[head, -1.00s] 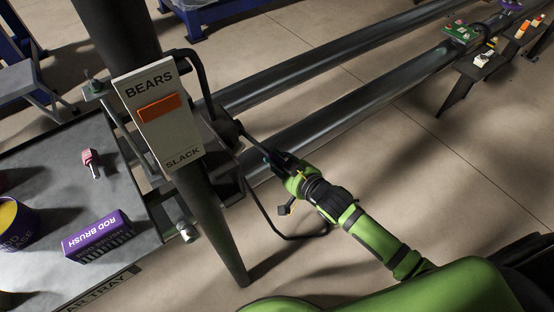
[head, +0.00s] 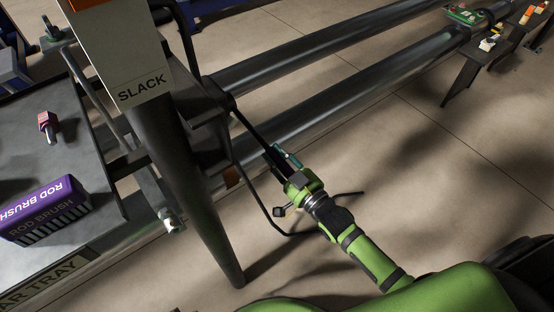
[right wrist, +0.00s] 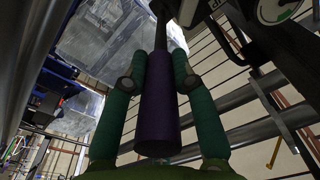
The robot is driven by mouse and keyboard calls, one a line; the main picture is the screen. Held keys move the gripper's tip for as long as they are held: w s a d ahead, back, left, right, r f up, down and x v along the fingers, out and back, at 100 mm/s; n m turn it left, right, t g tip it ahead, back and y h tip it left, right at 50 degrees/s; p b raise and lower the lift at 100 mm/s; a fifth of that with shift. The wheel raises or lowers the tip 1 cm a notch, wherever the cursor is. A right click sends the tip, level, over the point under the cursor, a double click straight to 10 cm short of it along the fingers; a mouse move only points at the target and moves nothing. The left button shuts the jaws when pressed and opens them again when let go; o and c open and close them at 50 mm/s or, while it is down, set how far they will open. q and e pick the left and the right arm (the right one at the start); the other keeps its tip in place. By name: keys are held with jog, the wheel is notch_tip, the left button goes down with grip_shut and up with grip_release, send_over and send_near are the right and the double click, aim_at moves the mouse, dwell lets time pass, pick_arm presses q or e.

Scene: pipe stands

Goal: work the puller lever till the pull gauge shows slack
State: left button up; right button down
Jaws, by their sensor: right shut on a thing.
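The pull gauge (head: 128,62) is a pale plate on a dark post, cut off by the top edge in the head view. Its lower word SLACK is readable, and a sliver of the orange marker (head: 88,4) shows at the top edge, above that word. The puller lever (head: 249,129) is a dark bar running down and right from the post. My right gripper (head: 280,160) is at its outer end. In the right wrist view, green fingers close on both sides of the lever's purple grip (right wrist: 160,105). My left gripper is not in view.
A gear tray (head: 95,145) at left holds a purple rod brush box (head: 45,210) and a small pink-topped item (head: 48,125). Two long dark pipes (head: 330,105) run behind the lever. A dark stand with small items (head: 475,70) is at upper right. Floor at right is clear.

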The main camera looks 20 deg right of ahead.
jog(key=shift+s+f, duration=0.1)
jog(key=shift+f, duration=0.5)
jog(key=c, duration=1)
grip_release()
jog(key=shift+r, duration=0.1)
jog(key=shift+r, duration=0.1)
jog(key=v, duration=1.1)
jog(key=shift+s+d, duration=0.1)
jog(key=shift+s, duration=0.25)
jog(key=shift+g, duration=0.3)
jog(key=p+x, duration=0.1)
jog(key=x, duration=1.1)
jog(key=shift+w+r, duration=0.1)
jog(key=shift+w, duration=0.25)
